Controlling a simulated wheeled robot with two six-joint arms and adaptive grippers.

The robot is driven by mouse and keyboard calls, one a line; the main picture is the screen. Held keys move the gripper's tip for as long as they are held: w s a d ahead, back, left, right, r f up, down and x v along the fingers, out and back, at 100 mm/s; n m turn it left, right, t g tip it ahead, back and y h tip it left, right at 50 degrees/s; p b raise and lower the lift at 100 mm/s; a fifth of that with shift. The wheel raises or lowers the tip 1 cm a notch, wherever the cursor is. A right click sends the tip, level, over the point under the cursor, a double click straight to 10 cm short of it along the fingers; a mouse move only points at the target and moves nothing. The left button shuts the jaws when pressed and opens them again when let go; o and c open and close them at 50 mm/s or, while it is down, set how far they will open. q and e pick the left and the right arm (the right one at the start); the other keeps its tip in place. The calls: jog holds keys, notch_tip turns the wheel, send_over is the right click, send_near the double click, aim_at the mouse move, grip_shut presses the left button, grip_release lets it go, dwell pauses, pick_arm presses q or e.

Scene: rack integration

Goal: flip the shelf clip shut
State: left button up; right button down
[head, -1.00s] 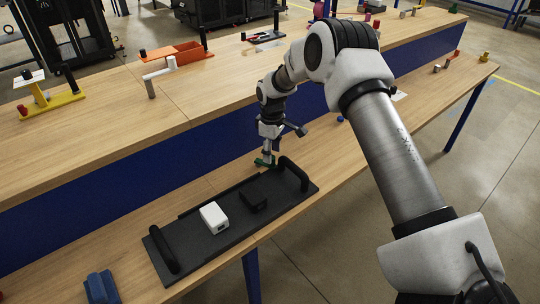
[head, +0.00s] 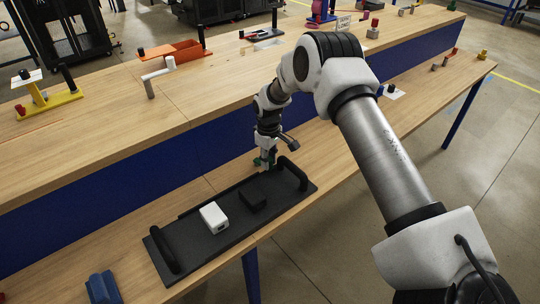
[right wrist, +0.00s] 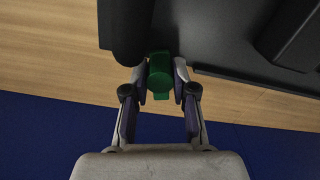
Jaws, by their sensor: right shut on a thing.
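The green shelf clip (right wrist: 160,78) shows between the two fingertips of my right gripper (right wrist: 160,75) in the right wrist view. The gripper is shut on it, one finger on each side. The clip stands at the edge of the black tray (right wrist: 218,42), next to a tray handle (right wrist: 122,32). In the head view my right gripper (head: 266,163) points down at the tray's far edge, and only small bits of the green clip (head: 257,161) show around the fingers. I cannot tell the clip's exact angle. My left gripper is in no view.
The black tray (head: 190,254) lies on the lower wooden shelf (head: 60,255), carrying a white box (head: 213,217) and a black block (head: 252,199). A blue piece (head: 102,288) lies at the front left. The raised blue-faced shelf (head: 120,160) stands close behind the gripper.

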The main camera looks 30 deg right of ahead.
jog(key=shift+s+a+m+p, duration=0.1)
jog(key=shift+a+m+p, duration=0.35)
jog(key=shift+m, duration=0.75)
jog(key=shift+a+m, duration=0.2)
jog(key=shift+m, duration=0.2)
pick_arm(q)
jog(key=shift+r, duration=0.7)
pick_arm(e)
jog(key=c, duration=0.9)
grip_release()
jog(key=shift+f, duration=0.1)
jog(key=shift+c, duration=0.2)
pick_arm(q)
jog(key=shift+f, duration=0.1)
pick_arm(e)
jog(key=shift+d, duration=0.1)
